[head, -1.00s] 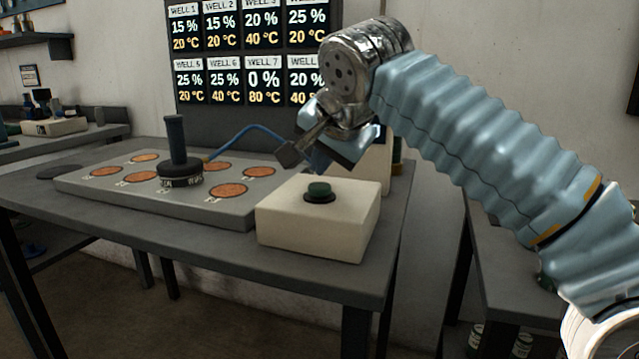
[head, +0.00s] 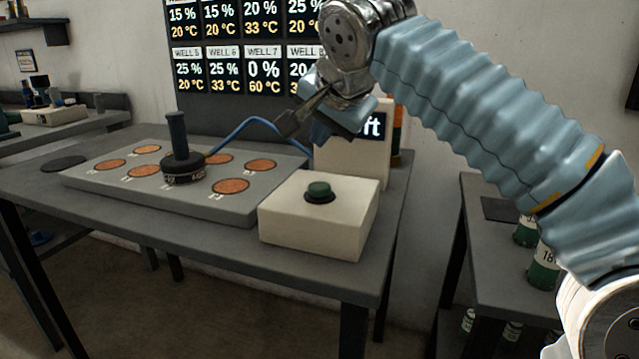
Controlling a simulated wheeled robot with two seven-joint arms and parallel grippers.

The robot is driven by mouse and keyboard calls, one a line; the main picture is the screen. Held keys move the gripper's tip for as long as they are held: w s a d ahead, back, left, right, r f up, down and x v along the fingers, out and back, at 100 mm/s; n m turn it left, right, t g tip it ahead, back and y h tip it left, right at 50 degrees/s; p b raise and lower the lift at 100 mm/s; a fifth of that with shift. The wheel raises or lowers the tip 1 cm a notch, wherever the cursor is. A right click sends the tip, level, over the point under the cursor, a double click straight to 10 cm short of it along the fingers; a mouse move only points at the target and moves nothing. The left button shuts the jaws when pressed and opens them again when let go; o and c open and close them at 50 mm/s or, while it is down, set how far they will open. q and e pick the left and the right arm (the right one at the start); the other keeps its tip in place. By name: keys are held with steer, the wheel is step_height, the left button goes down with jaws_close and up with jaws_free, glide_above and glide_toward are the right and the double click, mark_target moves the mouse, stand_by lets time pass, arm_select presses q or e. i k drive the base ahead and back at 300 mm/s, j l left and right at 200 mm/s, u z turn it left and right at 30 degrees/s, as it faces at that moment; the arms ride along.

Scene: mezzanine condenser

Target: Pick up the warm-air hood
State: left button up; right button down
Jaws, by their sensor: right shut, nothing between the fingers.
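The warm-air hood appears to be the dark round disc with an upright blue-grey handle (head: 179,138). It stands upright on the grey well plate (head: 120,190), among several copper-coloured round wells. A blue hose (head: 250,122) runs behind it toward the right. My right gripper (head: 300,121) is shut and empty. It is above and behind the cream button box, well to the right of the hood and apart from it. My left gripper is not in view.
A wall board (head: 245,65) lists well readings. Green canisters (head: 543,268) stand on the right table.

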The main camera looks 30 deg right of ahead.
mark_target(185, 166)
steer(key=k+j, duration=0.2)
steer(key=k, duration=0.3)
steer(key=k+j, duration=0.15)
steer(key=k, duration=0.3)
